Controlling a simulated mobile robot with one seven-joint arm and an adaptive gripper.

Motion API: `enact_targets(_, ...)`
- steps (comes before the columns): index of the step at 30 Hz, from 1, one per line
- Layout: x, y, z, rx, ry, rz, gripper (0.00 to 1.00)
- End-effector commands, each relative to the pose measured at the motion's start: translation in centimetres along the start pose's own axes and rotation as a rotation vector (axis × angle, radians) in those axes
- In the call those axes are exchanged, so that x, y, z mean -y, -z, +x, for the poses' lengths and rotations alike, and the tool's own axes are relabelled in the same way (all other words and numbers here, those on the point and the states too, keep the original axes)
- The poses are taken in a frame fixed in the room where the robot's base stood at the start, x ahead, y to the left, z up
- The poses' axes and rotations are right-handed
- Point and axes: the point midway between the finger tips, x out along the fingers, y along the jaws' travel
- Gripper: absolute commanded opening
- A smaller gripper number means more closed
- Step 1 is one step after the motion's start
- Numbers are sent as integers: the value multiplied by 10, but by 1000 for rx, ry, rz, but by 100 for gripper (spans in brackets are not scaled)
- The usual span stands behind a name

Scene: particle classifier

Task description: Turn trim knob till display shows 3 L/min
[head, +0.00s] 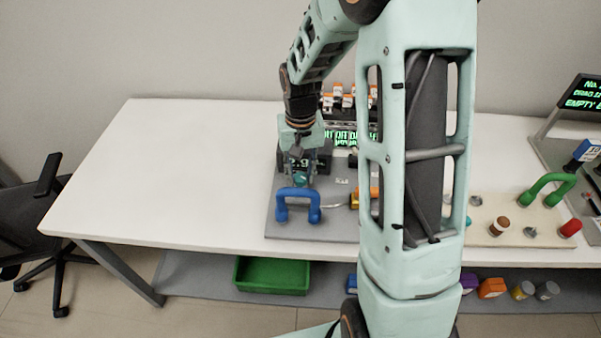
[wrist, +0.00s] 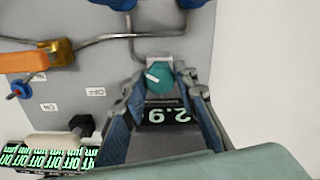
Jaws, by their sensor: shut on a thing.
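The trim knob (wrist: 161,84) is a round teal knob with a white pointer mark, on the grey panel in the wrist view. My gripper (wrist: 165,92) has its fingers on both sides of it and is shut on it. In the head view my gripper (head: 300,179) reaches down to the panel behind the blue handle. The dark display (wrist: 166,115) lies between my fingers in the wrist view, upside down, with pale digits that seem to read 2.9. My fingers partly cover its edges, so the reading is not fully certain.
A blue handle (head: 298,203) stands in front of my gripper on the grey board (head: 335,230). Pipes and an orange block (wrist: 25,60) lie beside the knob. A green status display (wrist: 45,158) shows OFF words. The white table (head: 160,180) is clear at left.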

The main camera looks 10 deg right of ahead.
Motion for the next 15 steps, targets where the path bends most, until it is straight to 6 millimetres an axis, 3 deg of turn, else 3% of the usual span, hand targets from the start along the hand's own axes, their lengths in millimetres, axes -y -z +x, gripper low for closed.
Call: enact_targets(15, 0, 0, 0, 0, 0, -143, 3)
